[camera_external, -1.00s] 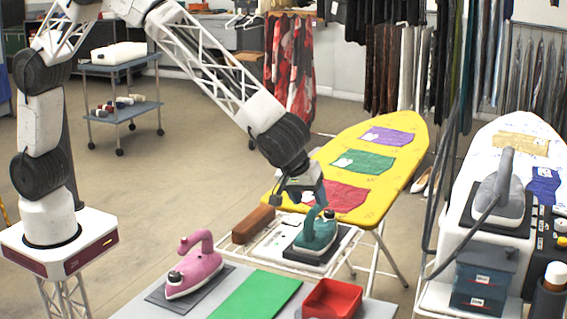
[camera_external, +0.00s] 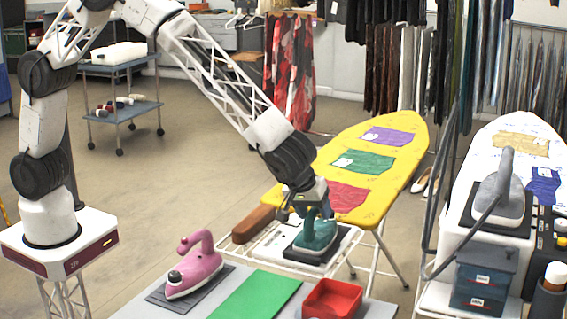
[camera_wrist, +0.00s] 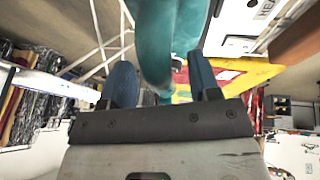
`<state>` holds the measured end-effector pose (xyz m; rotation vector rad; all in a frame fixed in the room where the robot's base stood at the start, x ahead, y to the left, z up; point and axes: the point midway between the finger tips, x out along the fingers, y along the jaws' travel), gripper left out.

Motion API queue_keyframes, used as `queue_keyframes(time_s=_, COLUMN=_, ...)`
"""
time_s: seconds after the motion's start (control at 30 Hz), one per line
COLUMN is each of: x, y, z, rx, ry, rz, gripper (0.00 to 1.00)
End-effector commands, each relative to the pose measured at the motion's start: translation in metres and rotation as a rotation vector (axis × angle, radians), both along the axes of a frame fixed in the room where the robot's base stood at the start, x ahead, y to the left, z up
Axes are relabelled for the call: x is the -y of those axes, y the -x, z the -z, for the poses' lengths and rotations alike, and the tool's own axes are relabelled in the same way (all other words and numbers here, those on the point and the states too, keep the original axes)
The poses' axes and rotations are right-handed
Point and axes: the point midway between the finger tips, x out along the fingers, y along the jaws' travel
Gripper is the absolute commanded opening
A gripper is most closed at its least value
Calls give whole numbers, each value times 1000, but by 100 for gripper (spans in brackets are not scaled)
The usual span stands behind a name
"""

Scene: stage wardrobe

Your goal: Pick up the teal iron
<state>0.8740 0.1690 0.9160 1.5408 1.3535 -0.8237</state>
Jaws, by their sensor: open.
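The teal iron (camera_external: 316,237) stands on a dark pad on the white rack of the yellow ironing board. My gripper (camera_external: 311,208) is just above it, around the top of its handle. In the wrist view my gripper (camera_wrist: 160,82) has its two blue fingers apart, with the teal iron's handle (camera_wrist: 158,45) between them. The fingers do not appear closed on the handle. The tips are partly hidden in the outside view.
A brown block (camera_external: 253,224) lies left of the teal iron. The front table holds a pink iron (camera_external: 194,268), a green mat (camera_external: 255,297) and a red tray (camera_external: 333,283). The yellow ironing board (camera_external: 392,133) rises behind. A grey iron (camera_external: 499,196) stands at right.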

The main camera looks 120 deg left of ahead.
Motion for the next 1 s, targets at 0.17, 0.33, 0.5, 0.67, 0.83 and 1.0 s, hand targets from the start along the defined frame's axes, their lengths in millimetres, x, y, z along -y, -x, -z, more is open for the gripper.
queue_keyframes(time_s=0.17, x=-2, y=-1, z=4, rx=1, ry=0, rz=0, gripper=56)
queue_keyframes(time_s=0.33, x=-2, y=-1, z=4, rx=0, ry=0, rz=0, gripper=56)
queue_keyframes(time_s=0.5, x=-2, y=-1, z=4, rx=0, ry=0, rz=0, gripper=56)
queue_keyframes(time_s=0.67, x=-2, y=-1, z=4, rx=0, ry=0, rz=0, gripper=53)
queue_keyframes(time_s=0.83, x=-2, y=-1, z=4, rx=0, ry=0, rz=0, gripper=27)
queue_keyframes(time_s=1.0, x=-2, y=-1, z=4, rx=0, ry=0, rz=0, gripper=1)
